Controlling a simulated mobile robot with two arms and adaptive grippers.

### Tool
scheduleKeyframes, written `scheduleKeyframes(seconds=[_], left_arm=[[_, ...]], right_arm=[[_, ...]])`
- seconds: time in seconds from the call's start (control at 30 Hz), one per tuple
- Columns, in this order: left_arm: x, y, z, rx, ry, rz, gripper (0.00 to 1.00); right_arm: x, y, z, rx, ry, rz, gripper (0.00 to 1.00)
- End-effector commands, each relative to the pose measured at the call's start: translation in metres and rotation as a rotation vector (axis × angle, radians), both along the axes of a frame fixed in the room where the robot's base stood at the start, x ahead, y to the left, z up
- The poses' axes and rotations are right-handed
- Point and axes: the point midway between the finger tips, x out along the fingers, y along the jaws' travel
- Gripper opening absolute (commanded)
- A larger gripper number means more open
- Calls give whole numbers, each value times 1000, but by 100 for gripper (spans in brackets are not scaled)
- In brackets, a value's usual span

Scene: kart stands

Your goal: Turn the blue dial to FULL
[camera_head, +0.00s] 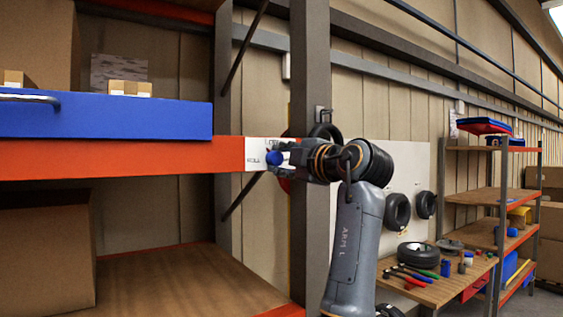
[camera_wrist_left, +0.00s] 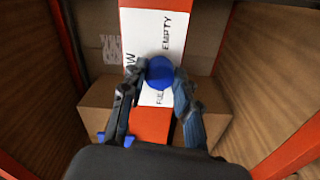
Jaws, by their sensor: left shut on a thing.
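The blue dial (camera_head: 274,158) sits on a white label plate (camera_head: 256,147) at the right end of the orange shelf beam. My left gripper (camera_head: 283,158) reaches it from the right. In the left wrist view, the fingers (camera_wrist_left: 159,74) are shut on either side of the round blue dial (camera_wrist_left: 160,72). The white plate (camera_wrist_left: 150,30) there reads EMPTY above the dial, with a partly hidden word ending in W at left and a partly hidden FULL below. No pointer mark on the dial is visible. My right gripper is out of view.
A grey upright post (camera_head: 310,80) stands close by my left wrist. A bench with tools and tires (camera_head: 420,285) is at the lower right.

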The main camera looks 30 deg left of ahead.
Motion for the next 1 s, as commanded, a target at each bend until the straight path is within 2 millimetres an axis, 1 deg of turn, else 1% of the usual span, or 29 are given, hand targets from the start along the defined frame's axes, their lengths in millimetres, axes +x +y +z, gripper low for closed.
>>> scheduleKeyframes(seconds=[0.2, 0.5, 0.7, 1.0], left_arm=[[0, 0, 0, -73, -177, 1, 0], [0, 0, 0, -149, -359, 0, 0], [0, 0, 0, -178, -427, 0, 0], [1, 0, 0, -192, -460, 0, 0]], right_arm=[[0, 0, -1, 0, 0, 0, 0], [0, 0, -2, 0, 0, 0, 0], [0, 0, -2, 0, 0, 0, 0], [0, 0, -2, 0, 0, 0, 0]])
